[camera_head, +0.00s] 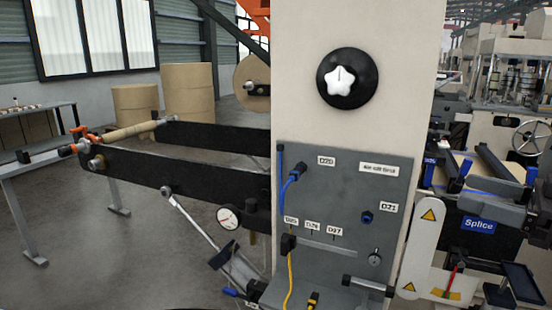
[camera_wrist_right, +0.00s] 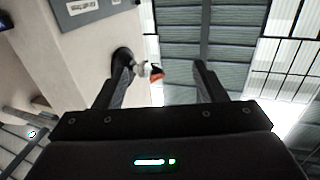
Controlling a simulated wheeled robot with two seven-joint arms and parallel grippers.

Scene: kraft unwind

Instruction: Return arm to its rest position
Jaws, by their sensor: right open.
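My right gripper (camera_wrist_right: 161,63) shows in the right wrist view with its two dark fingers spread apart. Nothing is held between them. The black round dial with a white star-shaped knob (camera_head: 342,80) is on the beige machine column (camera_head: 300,70) in the head view. In the wrist view the white knob (camera_wrist_right: 140,68) appears beyond the fingers, close to the left one, and the left finger covers part of the black dial. I cannot tell the exact gap to it. I cannot clearly make out the right gripper in the head view. My left gripper is not in view.
A grey panel (camera_head: 340,215) with a blue and a yellow cable is below the knob. Black machine arms (camera_head: 180,175) with a roller reach out left. Paper rolls (camera_head: 188,93) stand behind. A machine marked Splice (camera_head: 478,224) is at right. Floor (camera_head: 120,260) is open at lower left.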

